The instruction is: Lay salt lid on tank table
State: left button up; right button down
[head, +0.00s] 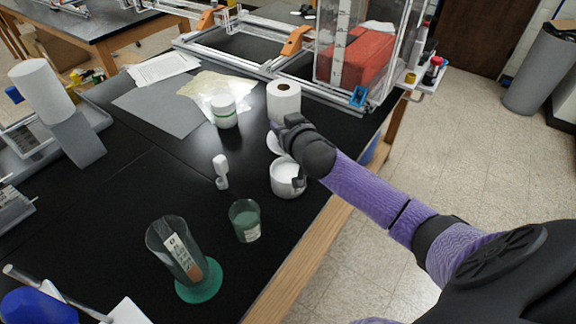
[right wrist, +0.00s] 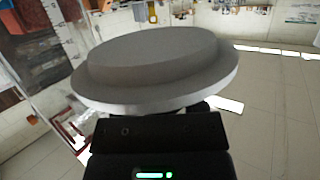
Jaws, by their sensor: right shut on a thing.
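The salt lid (right wrist: 155,65) is a round, stepped disc that fills the upper middle of the right wrist view. It also shows as a pale disc (head: 272,143) in the head view, partly hidden by my right gripper (head: 284,130). My right gripper is shut on the lid and holds it tilted above the table, just behind the open salt jar. The white jar (head: 283,187) stands open with white salt inside, near the table's right edge. The black tank table (head: 130,185) carries the jar. My left gripper is not in view.
A green cup (head: 245,221), a small white scoop (head: 221,172) and a cylinder on a green base (head: 178,250) stand nearer. The clear tank (head: 345,40) is at the back.

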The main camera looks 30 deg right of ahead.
notch_tip(320, 180, down, 9)
jog(key=b, duration=0.3)
jog(key=shift+f+b, duration=0.2)
jog(key=shift+b, duration=0.1)
jog(key=shift+c, duration=0.7)
grip_release()
jog(key=shift+s+f, duration=0.1)
